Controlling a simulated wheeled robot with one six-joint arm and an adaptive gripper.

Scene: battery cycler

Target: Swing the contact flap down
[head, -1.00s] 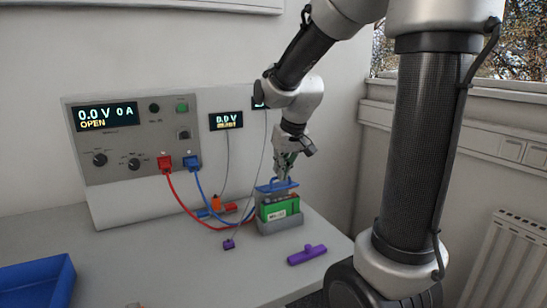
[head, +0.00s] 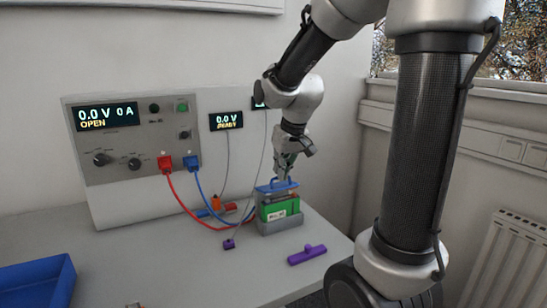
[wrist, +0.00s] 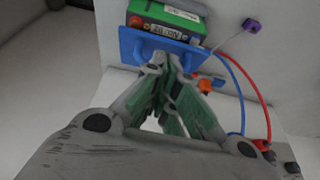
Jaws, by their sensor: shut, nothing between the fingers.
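The blue contact flap (head: 268,190), with a raised handle loop, lies at the top of the grey battery holder (head: 281,227). A green battery (head: 281,209) with a white label sits upright in the holder. My gripper (head: 281,177) points down at the flap, its fingers close to the handle. In the wrist view, my gripper (wrist: 172,66) is shut with nothing between its fingertips, next to the blue flap (wrist: 190,58). I cannot tell whether the fingertips touch it. The fingers hide part of the flap there, and the flap's exact angle is hard to judge.
A cycler panel (head: 135,140) reads 0.0 V, 0 A, OPEN. A small display (head: 226,121) reads 0.0 V, READY. Red (head: 183,203) and blue (head: 212,203) cables run beside the holder. A purple T-shaped piece (head: 307,255) lies in front; a blue tray (head: 38,284) stands at left.

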